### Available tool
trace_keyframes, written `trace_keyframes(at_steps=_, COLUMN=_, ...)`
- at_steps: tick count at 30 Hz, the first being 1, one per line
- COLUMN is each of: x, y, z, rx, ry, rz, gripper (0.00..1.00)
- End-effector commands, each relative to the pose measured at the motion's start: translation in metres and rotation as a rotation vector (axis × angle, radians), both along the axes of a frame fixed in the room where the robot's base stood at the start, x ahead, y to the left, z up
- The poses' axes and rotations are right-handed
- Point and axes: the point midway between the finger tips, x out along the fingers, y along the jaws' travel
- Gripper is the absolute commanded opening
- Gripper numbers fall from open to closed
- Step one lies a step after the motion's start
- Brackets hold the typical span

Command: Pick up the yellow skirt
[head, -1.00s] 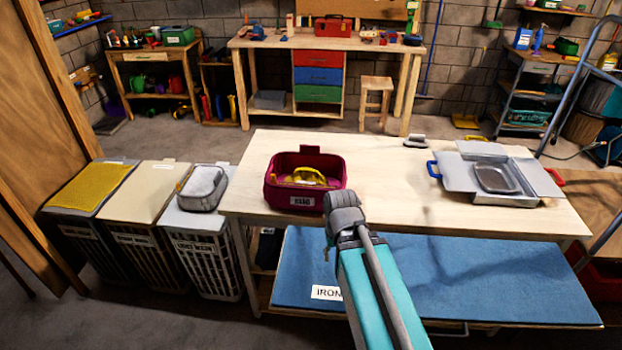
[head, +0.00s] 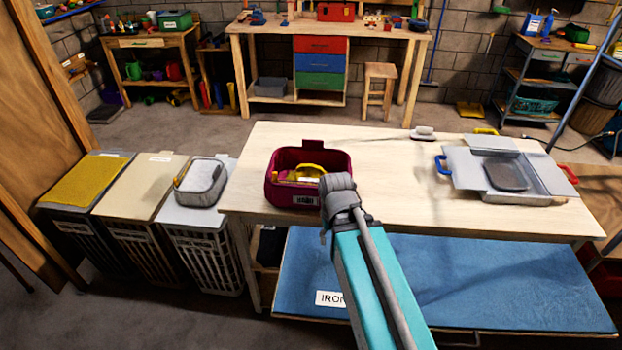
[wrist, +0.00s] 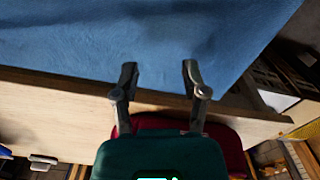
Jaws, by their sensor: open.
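A yellow cloth (head: 88,181), which looks like the yellow skirt, lies flat on top of the leftmost hamper in the head view. A yellow patch (wrist: 303,130) at the right edge of the wrist view may be the same cloth. My gripper (wrist: 158,72) is open, with its two fingers apart and nothing between them. In the wrist view the fingers show against the blue ironing mat (wrist: 90,35). My gripper is well to the right of the yellow cloth. In the head view my arm hides the fingers.
The table (head: 390,165) holds a maroon bin (head: 293,198) with a yellow-handled thing in it, an iron (head: 423,133) and a grey open tray (head: 546,185). A cream-topped hamper (head: 140,180) and a hamper with a grey basket (head: 201,184) stand between the cloth and the table.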

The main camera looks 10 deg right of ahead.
Motion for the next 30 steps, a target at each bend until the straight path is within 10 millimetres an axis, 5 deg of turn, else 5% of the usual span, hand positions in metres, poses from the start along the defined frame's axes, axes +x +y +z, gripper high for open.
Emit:
trace_keyframes(at_steps=6, x=0.0, y=0.0, z=0.0, rx=0.0, ry=0.0, rz=0.0, gripper=0.57)
trace_keyframes(at_steps=9, x=0.0, y=0.0, z=0.0, rx=0.0, ry=0.0, rz=-0.001, gripper=0.72)
trace_keyframes(at_steps=17, x=0.017, y=-0.002, z=0.01, rx=0.0, ry=0.0, rz=-0.08, gripper=0.73)
trace_keyframes(at_steps=30, x=0.108, y=-0.002, z=0.06, rx=-0.001, ry=0.0, rz=-0.632, gripper=0.73)
